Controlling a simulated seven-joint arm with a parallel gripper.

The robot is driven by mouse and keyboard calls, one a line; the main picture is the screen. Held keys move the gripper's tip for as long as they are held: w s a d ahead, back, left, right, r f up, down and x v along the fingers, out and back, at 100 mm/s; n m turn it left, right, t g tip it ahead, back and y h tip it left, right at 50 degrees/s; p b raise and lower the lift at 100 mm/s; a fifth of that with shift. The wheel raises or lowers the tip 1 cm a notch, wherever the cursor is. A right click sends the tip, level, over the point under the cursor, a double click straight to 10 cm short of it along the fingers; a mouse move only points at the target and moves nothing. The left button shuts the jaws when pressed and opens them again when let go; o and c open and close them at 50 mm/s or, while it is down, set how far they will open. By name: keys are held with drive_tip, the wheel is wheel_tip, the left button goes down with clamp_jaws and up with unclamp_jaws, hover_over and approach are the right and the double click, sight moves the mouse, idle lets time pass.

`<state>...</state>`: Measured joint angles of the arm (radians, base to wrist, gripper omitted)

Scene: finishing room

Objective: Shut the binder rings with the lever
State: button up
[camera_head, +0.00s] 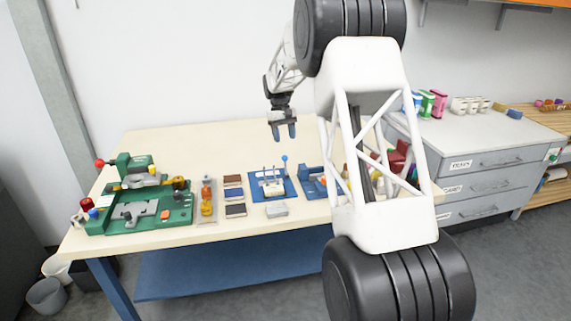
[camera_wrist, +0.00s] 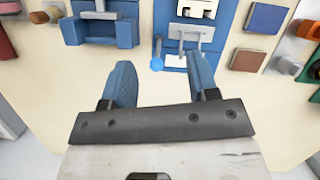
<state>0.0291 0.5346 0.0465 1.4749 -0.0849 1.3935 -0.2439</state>
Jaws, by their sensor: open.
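The binder fixture (camera_head: 270,190) is a blue base with a pale metal mechanism and upright posts, standing on the table. Its lever ends in a blue ball (camera_head: 285,158) that stands up at the back right of the base. In the wrist view the fixture (camera_wrist: 181,61) is at top centre, with the lever ball (camera_wrist: 157,63) at its near left corner. Whether the rings are open or closed is too small to tell. My gripper (camera_head: 285,133) is open and empty, above the table behind the fixture. In the wrist view its blue fingers (camera_wrist: 163,68) point towards the fixture, apart from the lever.
Another blue fixture (camera_head: 313,183) stands close to the right of the binder, partly behind my arm. A green machine (camera_head: 135,210) fills the table's left end. The table's back (camera_head: 200,145) is clear.

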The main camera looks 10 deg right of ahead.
sight(285, 157)
drive_tip(key=w+f+g, duration=0.1)
drive_tip(key=w+f, duration=0.5)
drive_tip(key=f, duration=0.1)
drive_tip(key=shift+w+d+f, duration=0.15)
drive_tip(key=shift+w+d, duration=0.15)
drive_tip(key=shift+w, duration=0.1)
drive_tip(key=shift+s+f, duration=0.1)
drive_tip(key=shift+f, duration=0.05)
drive_tip(key=shift+x, duration=3.8)
drive_tip(key=shift+d, duration=0.1)
clamp_jaws()
